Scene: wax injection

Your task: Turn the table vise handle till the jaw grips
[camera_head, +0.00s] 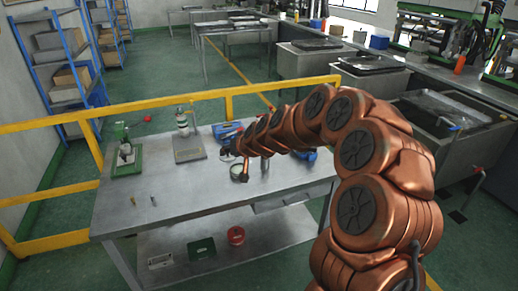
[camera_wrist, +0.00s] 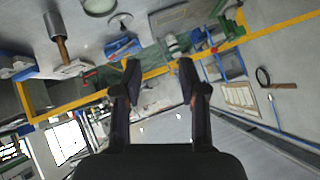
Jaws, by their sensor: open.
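My gripper (camera_wrist: 160,68) is open in the wrist view, with nothing between its two dark fingers. In the head view my arm reaches over the metal worktable (camera_head: 180,200), and its end is too small and covered to make out well. I cannot tell for sure which thing is the table vise. A blue item (camera_head: 227,130) stands at the table's back, just beyond my arm's end. A green-based device (camera_head: 126,160) stands at the left end of the table. In the wrist view the fingers appear apart from everything on the table. No vise handle or jaw gap can be made out.
A device on a flat metal plate (camera_head: 188,150) stands at the back middle of the table. Two small pieces lie at front left. A yellow rail (camera_head: 150,102) runs behind the table. The table's front left is mostly clear.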

